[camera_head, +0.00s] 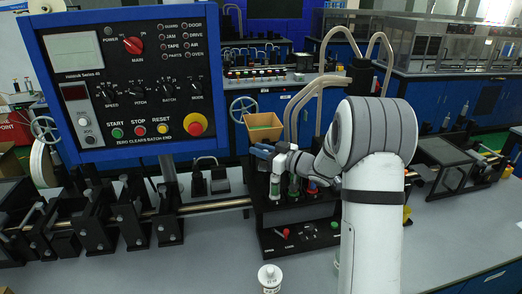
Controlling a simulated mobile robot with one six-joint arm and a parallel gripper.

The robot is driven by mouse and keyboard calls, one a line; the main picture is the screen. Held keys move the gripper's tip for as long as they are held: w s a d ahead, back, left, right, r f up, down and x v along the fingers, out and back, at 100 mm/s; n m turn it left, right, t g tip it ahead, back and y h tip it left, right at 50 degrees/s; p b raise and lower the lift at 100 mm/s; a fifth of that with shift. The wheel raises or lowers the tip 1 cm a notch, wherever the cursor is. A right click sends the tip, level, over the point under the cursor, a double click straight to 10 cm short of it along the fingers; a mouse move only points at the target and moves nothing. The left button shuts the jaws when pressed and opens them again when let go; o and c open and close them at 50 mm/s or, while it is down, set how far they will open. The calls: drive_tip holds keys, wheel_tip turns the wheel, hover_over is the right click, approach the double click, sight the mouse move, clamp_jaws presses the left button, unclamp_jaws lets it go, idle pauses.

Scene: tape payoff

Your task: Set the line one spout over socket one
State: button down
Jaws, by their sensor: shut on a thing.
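My arm reaches up from the lower right and bends left over a black fixture (298,212) on the bench. My gripper (268,153) is small in view, at the upper left of this fixture, and is shut. A pale curved spout tube (294,112) comes down right behind the gripper, so the held thing is most likely this spout, though the grip itself is hard to make out.
A control panel (130,82) with buttons stands at the left. More curved tubes (335,38) rise behind my arm. A tan bin (263,127) is behind the gripper. A white cup (270,277) stands on the grey bench (190,265). Black roller brackets (130,220) line the left.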

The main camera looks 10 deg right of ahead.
drive_tip(key=c, duration=1.3)
unclamp_jaws()
drive_tip(key=b+v, duration=0.1)
drive_tip(key=v, duration=0.6)
drive_tip(key=shift+s+d+b, duration=0.25)
drive_tip(key=shift+d+b, duration=0.05)
drive_tip(key=shift+c, duration=0.5)
